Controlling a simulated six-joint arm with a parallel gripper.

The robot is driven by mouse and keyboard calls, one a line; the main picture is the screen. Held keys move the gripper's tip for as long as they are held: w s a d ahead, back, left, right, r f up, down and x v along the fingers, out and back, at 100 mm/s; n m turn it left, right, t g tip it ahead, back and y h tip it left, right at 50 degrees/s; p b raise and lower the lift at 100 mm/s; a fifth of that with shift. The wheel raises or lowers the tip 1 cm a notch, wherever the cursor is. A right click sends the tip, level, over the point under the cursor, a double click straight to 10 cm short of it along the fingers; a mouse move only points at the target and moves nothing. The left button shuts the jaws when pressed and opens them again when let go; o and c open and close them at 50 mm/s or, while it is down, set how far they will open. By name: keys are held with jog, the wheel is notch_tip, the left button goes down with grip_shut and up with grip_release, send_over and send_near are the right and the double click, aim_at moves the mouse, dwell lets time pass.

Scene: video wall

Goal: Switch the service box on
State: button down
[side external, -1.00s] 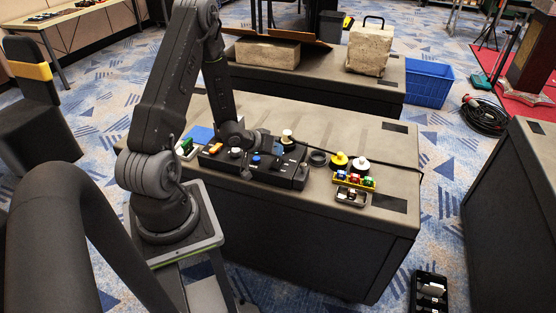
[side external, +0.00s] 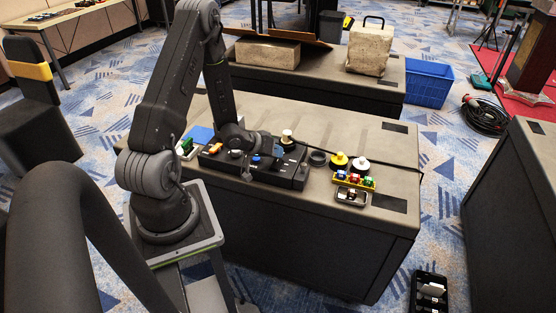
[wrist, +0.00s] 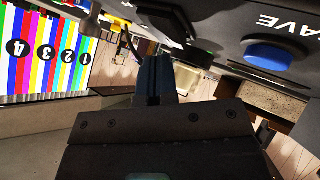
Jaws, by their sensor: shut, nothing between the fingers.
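In the wrist view the blue button (wrist: 268,55) sits at upper right beside partly visible white lettering. My gripper (side external: 277,147) is low over the box's back edge in the side view. In the wrist view its fingers (wrist: 153,78) are together and empty. The switch's position cannot be made out.
A black ring (side external: 318,158), yellow button (side external: 339,161) and white-topped button (side external: 360,165) stand right of the box. A colour-bar chart (wrist: 50,50) shows in the wrist view. The right rear tabletop is clear.

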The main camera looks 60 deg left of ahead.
aim_at(275, 162)
jog(key=shift+f, duration=0.35)
dwell(0.4)
jog(key=shift+r, duration=0.1)
jog(key=shift+r, duration=0.7)
jog(key=shift+s+d+r, duration=0.15)
jog(key=shift+r, duration=1.1)
jog(key=shift+s+d+r, duration=0.15)
jog(key=shift+r, duration=1.05)
